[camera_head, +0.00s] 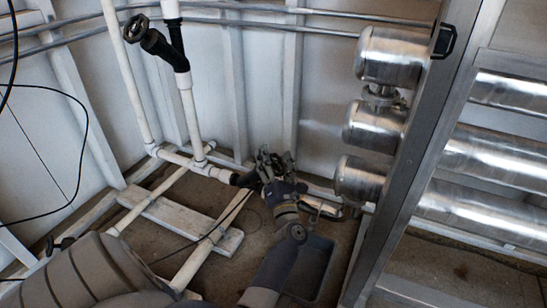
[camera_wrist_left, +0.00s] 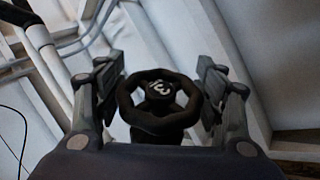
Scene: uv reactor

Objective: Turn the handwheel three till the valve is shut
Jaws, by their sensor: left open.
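Handwheel three (camera_wrist_left: 128,101) is a black lobed ring with a white mark like a 3 on its hub, in the middle of the left wrist view. My left gripper (camera_wrist_left: 159,72) is open, with one finger on each side of the wheel. Small gaps seem to show between the fingers and the rim; I cannot tell whether they touch. In the head view my left gripper (camera_head: 268,160) is low at the centre, at the end of the white pipe, and hides most of the wheel. My right gripper is out of view.
Another black handwheel (camera_head: 136,28) stands at the upper left on white pipes (camera_head: 190,110). A metal frame post (camera_head: 415,160) and shiny cylinders (camera_head: 385,125) stand right of the gripper. A white plank (camera_head: 170,214) and a dark tray (camera_head: 312,265) lie on the floor.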

